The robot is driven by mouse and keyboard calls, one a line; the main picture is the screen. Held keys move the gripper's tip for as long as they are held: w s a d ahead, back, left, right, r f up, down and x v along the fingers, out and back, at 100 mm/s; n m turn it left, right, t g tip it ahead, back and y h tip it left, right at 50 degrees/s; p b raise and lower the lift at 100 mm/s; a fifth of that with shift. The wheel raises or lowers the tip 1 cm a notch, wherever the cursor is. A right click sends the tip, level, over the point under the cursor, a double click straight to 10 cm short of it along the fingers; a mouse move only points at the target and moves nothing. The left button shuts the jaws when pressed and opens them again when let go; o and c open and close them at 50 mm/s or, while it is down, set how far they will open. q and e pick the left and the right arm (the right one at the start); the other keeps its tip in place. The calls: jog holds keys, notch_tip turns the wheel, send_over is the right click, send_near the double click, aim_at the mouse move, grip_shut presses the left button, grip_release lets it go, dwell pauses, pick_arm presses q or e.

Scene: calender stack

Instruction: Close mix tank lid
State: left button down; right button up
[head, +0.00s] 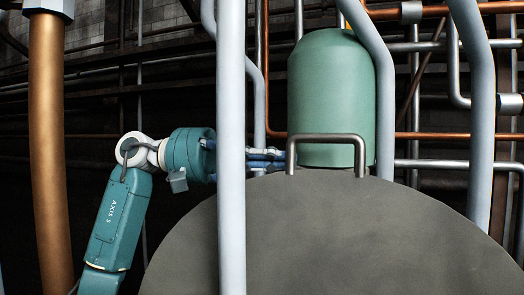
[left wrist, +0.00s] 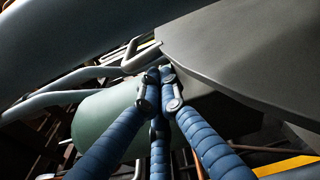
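The mix tank lid (head: 330,235) is a large grey disc that fills the lower middle of the head view. A bent metal handle (head: 327,138) stands at its top edge. My left gripper (head: 282,156) reaches in from the left, its blue fingers partly hidden by a pale pipe, with tips beside the handle's left leg. In the left wrist view the fingertips (left wrist: 160,73) come together near the edge of the lid (left wrist: 245,45), with the handle (left wrist: 138,56) just beyond them. Nothing shows held between them. My right gripper is not in view.
A pale vertical pipe (head: 231,120) stands in front of my left wrist and the lid. A green rounded tank (head: 331,90) is behind the handle. A copper pipe (head: 50,150) stands far left, and pale bent pipes (head: 482,110) rise at the right.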

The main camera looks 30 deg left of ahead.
pick_arm(q)
jog(key=shift+d, duration=0.1)
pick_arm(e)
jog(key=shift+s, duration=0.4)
